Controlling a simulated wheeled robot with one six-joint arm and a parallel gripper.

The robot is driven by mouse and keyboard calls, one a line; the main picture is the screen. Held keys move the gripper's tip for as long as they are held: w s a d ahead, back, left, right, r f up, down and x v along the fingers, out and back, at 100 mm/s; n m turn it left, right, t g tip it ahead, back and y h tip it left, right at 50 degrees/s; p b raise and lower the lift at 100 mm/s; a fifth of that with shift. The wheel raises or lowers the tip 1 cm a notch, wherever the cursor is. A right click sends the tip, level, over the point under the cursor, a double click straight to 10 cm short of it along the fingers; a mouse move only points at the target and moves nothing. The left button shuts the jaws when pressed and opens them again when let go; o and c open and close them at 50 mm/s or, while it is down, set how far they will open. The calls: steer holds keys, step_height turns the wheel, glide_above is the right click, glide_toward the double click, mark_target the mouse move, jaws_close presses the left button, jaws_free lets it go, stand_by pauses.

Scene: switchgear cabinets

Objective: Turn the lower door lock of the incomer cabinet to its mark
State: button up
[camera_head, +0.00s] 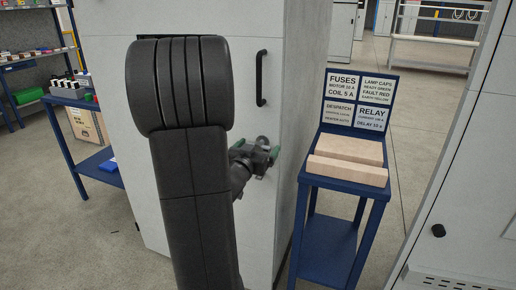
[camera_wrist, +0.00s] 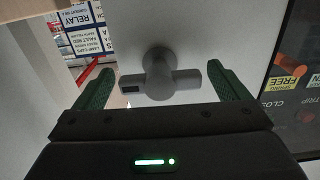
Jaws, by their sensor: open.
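The door lock (camera_wrist: 160,82) is a grey T-shaped handle on a round boss, standing out from the pale cabinet door. In the wrist view its bar lies crosswise, with a small dark patch at its left end. My gripper (camera_wrist: 163,88) is open, with one green finger beyond each end of the bar and gaps on both sides. In the head view my gripper (camera_head: 257,155) is close to the door of the grey cabinet (camera_head: 285,55), and the lock (camera_head: 262,141) shows just behind it. I cannot make out the lock's mark.
A black door handle (camera_head: 261,78) is higher on the same door. A blue stand (camera_head: 335,192) with label boards and beige blocks stands right of the cabinet. Another cabinet (camera_head: 475,175) is at the far right. A dark panel (camera_wrist: 297,90) with labels borders the wrist view's right side.

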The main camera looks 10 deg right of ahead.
steer(key=v, duration=1.3)
steer(key=shift+s+a+p, duration=0.2)
steer(key=shift+p, duration=0.2)
steer(key=shift+w+d, duration=0.1)
steer(key=x, duration=1.4)
steer(key=shift+b, duration=0.4)
steer(key=shift+n+p, duration=0.3)
steer(key=shift+s+f+b, duration=0.1)
steer(key=shift+s+b, duration=0.1)
steer(key=shift+b, duration=0.2)
